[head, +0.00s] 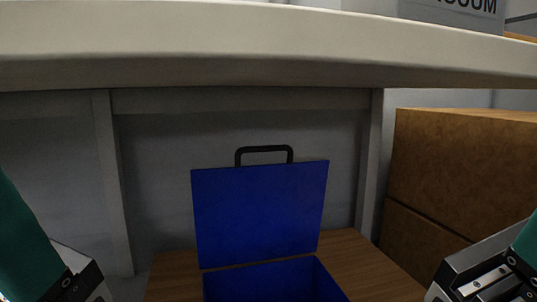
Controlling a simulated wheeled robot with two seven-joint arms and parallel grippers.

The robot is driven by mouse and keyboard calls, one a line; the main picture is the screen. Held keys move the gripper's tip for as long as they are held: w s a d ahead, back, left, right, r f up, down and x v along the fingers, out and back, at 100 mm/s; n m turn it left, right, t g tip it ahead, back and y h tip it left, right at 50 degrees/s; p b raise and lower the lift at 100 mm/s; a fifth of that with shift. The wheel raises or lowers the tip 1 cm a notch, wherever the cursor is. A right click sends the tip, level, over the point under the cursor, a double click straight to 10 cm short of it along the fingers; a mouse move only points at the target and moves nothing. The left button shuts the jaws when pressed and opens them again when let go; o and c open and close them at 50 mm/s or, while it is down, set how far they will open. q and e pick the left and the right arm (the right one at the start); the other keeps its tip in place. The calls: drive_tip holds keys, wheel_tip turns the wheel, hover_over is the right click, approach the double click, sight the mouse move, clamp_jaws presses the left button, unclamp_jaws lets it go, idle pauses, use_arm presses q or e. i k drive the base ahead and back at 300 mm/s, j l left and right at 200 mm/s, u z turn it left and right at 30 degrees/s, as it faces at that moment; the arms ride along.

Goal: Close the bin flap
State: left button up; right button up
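A blue bin (270,282) stands on a brown wooden surface at the bottom middle of the head view. Its blue flap (261,212) stands open, nearly upright, at the back of the bin. A black handle (264,150) sits on the flap's top edge. The lower part of the bin is cut off by the picture edge. My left gripper (92,293) shows at the bottom left, and my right gripper (440,292) at the bottom right. Both are apart from the bin and flap, one on each side. Their fingertips are mostly out of the picture.
A thick pale tabletop (270,45) spans the view above the bin. Grey legs (113,180) stand behind at left and right. Brown boxes (455,170) are stacked at the right. The wooden surface (365,265) is clear beside the bin.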

sight(244, 214)
drive_tip(key=k, duration=1.5)
